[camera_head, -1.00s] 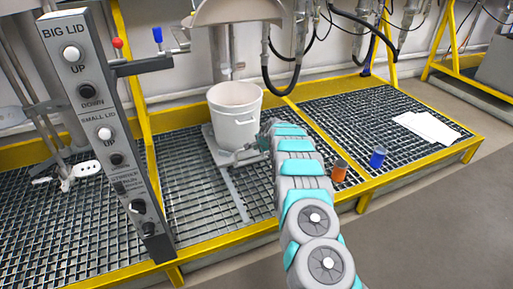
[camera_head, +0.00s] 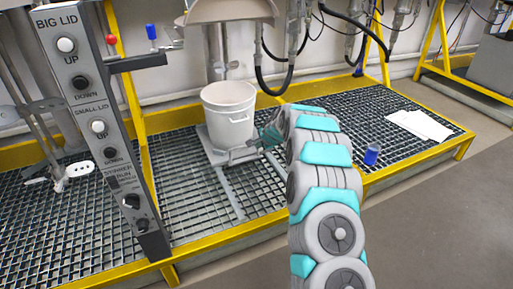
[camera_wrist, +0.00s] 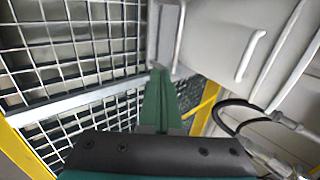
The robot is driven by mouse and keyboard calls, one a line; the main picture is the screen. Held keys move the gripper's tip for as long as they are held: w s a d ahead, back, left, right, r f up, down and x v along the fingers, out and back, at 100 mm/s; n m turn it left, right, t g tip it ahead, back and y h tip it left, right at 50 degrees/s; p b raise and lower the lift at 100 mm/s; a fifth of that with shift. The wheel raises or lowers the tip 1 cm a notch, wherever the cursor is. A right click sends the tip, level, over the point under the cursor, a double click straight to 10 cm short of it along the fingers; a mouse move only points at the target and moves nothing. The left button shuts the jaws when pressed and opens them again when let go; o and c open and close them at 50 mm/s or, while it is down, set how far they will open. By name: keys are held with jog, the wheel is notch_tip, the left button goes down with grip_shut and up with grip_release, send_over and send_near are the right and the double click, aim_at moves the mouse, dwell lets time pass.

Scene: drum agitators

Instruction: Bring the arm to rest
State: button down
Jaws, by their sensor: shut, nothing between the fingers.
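My arm (camera_head: 325,165) reaches from the lower right over the yellow-edged grating toward the white bucket (camera_head: 228,115). My gripper (camera_head: 236,156) is low, close in front of the bucket's base at its right side. In the wrist view my gripper's green fingers (camera_wrist: 159,82) are together with nothing between them. Their tips point at the bucket's lower edge, and the bucket (camera_wrist: 225,45) fills the upper right there. I cannot tell whether the tips touch it.
A control panel (camera_head: 100,120) with buttons stands at the left. A mixer head (camera_head: 228,12) hangs above the bucket. Hoses hang behind. Floor at lower right is clear.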

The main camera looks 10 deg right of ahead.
jog(key=s+a+r+n+g, duration=0.25)
jog(key=s+r, duration=0.25)
jog(key=s, duration=0.5)
jog(key=s+a+r+n+g+y, duration=0.1)
jog(key=s+r+n, duration=0.2)
jog(key=s+r, duration=0.45)
jog(key=s+a+r+n+g, duration=0.1)
jog(key=s+r+n, duration=0.2)
jog(key=s, duration=0.8)
jog(key=s+d+n+g+h, duration=0.1)
jog(key=s+d+n, duration=0.1)
jog(key=s, duration=1.1)
jog(key=s+d+r+n+g+h, duration=0.1)
jog(key=s+d+n+g, duration=0.1)
jog(key=s, duration=1)
jog(key=s+d+r+n+g+h, duration=0.1)
jog(key=s+d, duration=0.3)
jog(key=s, duration=0.9)
jog(key=shift+s+d+n+g+h, duration=0.25)
jog(key=shift+s+n+g+h, duration=0.1)
jog(key=shift+n+g, duration=0.15)
